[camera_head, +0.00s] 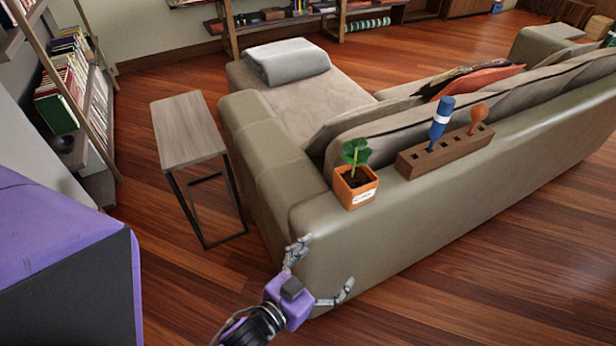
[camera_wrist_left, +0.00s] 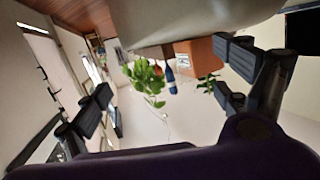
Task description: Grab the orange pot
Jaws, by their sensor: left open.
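The orange pot (camera_head: 355,192) is a small square pot with a white label and a green leafy plant (camera_head: 356,152). It stands upright on the sofa's back edge near the corner. My left gripper (camera_head: 327,265) is open and empty, in front of and below the pot, with its fingers spread and apart from it. In the left wrist view the pot (camera_wrist_left: 200,52) shows upside down, near the fingers on the right, which partly cover its side. The left gripper (camera_wrist_left: 165,82) is open there too. My right gripper is not in view.
A brown wooden holder (camera_head: 446,152) with a blue-handled tool (camera_head: 440,122) and an orange-brown one (camera_head: 478,114) stands right of the pot on the sofa (camera_head: 480,190). A small side table (camera_head: 188,128) stands left of the sofa. Wood floor (camera_head: 520,270) is clear at right.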

